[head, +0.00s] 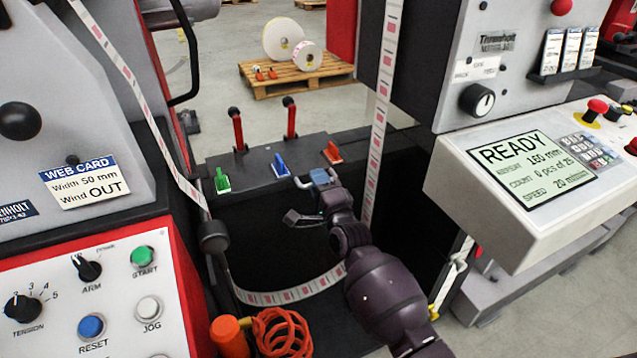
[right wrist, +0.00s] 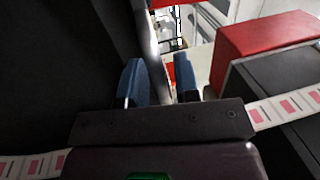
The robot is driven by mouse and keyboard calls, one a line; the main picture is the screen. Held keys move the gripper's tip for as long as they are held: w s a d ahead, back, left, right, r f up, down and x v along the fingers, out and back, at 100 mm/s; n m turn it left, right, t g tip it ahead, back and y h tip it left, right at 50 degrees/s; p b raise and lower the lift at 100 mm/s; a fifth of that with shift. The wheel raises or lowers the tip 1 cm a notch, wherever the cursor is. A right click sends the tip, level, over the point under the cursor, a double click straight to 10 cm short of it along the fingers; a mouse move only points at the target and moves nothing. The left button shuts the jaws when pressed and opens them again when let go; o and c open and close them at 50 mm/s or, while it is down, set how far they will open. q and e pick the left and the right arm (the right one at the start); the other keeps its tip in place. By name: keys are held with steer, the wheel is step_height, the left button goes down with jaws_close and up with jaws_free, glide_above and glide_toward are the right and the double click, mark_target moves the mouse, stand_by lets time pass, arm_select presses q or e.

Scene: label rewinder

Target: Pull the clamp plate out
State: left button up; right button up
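A thin silver U-shaped handle (head: 299,183) shows at the front edge of the dark bench, right of the blue clip. I cannot tell whether it belongs to the clamp plate, and no other part of a plate can be made out. My right gripper (head: 321,178) reaches up to this handle, its blue fingers overlapping the handle's right part. In the right wrist view, the two fingers of the gripper (right wrist: 160,82) stand apart. A narrow silver bar (right wrist: 156,58) passes between them, nearer the left finger. Contact is not clear. My left gripper is not in view.
A printed label web (head: 378,115) hangs right beside my right arm and loops beneath it. Green (head: 221,181), blue (head: 280,167) and red (head: 332,153) clips and two red levers (head: 238,130) stand on the bench. The control box (head: 530,170) juts out at right.

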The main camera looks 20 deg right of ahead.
steer(key=c, duration=0.4)
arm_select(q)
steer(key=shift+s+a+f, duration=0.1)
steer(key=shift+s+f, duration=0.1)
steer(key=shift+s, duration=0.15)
arm_select(e)
jaws_close()
steer(key=shift+s, duration=0.1)
arm_select(q)
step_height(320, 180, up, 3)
steer(key=p, duration=0.5)
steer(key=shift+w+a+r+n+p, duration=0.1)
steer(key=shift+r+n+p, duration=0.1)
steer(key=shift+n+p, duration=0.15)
arm_select(e)
steer(key=s, duration=1.6)
steer(key=shift+d+f, duration=0.15)
steer(key=shift+d, duration=0.1)
